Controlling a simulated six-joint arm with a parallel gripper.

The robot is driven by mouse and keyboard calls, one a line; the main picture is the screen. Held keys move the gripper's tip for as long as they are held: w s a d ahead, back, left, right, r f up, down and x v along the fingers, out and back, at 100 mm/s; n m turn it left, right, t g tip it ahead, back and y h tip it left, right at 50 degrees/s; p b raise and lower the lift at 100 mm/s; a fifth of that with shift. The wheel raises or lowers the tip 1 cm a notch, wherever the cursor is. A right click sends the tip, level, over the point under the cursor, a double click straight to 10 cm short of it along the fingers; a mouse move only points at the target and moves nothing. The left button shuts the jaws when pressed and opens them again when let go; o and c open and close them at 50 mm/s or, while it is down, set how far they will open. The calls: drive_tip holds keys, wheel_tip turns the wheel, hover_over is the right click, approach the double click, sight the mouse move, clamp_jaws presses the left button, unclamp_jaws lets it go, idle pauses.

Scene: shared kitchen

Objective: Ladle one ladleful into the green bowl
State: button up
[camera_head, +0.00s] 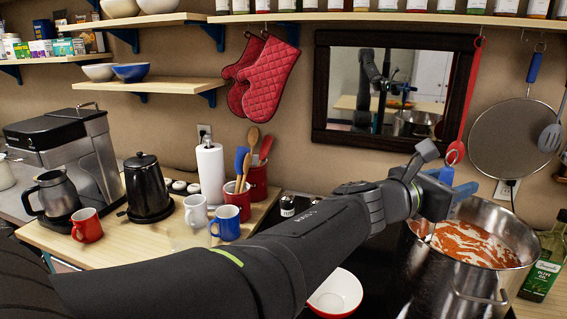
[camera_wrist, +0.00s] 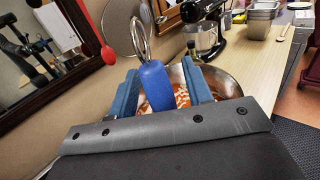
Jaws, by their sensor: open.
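A steel pot (camera_head: 468,275) of red soup with pale streaks (camera_head: 475,243) stands at the right; part of it shows in the wrist view (camera_wrist: 228,84). My gripper (camera_head: 455,184) is over the pot's upper left edge. In the wrist view its blue fingers (camera_wrist: 162,90) are apart, with a blue handle (camera_wrist: 156,86) between them. Shiny metal extends beyond the handle; I cannot tell whether this is the ladle, and no ladle cup is seen. A bowl (camera_head: 338,291), white inside and red outside, sits low centre, partly hidden by my arm. No green bowl is in view.
A red long-handled utensil (camera_head: 466,105) and a round screen (camera_head: 513,137) hang behind the pot. An olive oil bottle (camera_head: 546,258) stands close right of it. Mugs (camera_head: 226,222) and a black kettle (camera_head: 147,187) occupy the left counter. A wooden counter (camera_wrist: 262,65) extends beyond the pot.

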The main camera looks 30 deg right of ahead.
drive_tip(key=shift+d, duration=0.25)
clamp_jaws()
drive_tip(key=shift+r, duration=0.1)
drive_tip(key=shift+r, duration=1.4)
drive_tip(key=shift+d, duration=0.1)
drive_tip(key=shift+s+d, duration=0.1)
drive_tip(key=shift+d, duration=1.5)
